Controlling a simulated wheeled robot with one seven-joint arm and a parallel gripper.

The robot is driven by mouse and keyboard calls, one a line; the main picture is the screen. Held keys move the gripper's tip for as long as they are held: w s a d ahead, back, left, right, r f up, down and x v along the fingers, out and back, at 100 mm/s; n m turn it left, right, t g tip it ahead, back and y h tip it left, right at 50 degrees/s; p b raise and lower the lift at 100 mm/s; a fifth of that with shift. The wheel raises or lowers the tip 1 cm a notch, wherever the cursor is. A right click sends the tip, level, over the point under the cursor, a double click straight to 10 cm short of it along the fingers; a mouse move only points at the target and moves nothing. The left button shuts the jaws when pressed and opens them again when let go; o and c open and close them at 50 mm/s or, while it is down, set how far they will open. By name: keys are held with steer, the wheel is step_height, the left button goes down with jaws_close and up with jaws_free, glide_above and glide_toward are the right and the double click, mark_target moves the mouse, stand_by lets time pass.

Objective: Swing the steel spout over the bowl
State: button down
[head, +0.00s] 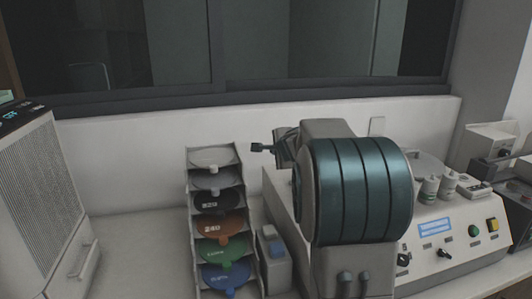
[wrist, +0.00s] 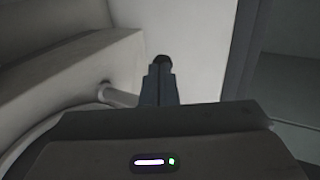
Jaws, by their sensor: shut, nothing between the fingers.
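In the wrist view, my gripper (wrist: 162,65) is shut, with its dark fingers together and nothing between them. A short pale metal tube (wrist: 120,95), seemingly the steel spout, sticks out of a rounded light body just left of the fingers. Its right end meets the fingers' outline, and I cannot tell whether they touch. In the head view, my gripper's dark tip (head: 257,147) shows left of my large arm link, which hides the spout. A round pale shape (head: 428,163) on the machine behind my arm may be the bowl; it is partly covered.
The light press housing (head: 440,240) has a display and buttons. The window wall (head: 130,160) is behind.

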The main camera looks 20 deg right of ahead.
steer(key=shift+w+a, duration=0.1)
steer(key=shift+w, duration=0.2)
stand_by(0.4)
steer(key=shift+s, duration=0.1)
steer(key=a+f+p+v, duration=0.1)
steer(key=v, duration=1.3)
steer(key=s+a+f+n+g+y, duration=0.2)
steer(key=s+a+f+n+g, duration=0.15)
steer(key=s+a+n, duration=0.3)
steer(key=s+a+f+n+g+y, duration=0.1)
steer(key=s+a+f+n+g, duration=0.1)
steer(key=s+a+f+n, duration=0.45)
steer(key=s+a+f+n+g+h, duration=0.1)
steer(key=s+f+n+g, duration=0.3)
steer(key=s, duration=1)
step_height(320, 180, down, 2)
steer(key=a+n, duration=0.1)
steer(key=n, duration=0.1)
steer(key=shift+a+f+n, duration=0.15)
steer(key=shift+f+n, duration=0.05)
steer(key=shift+n, duration=0.1)
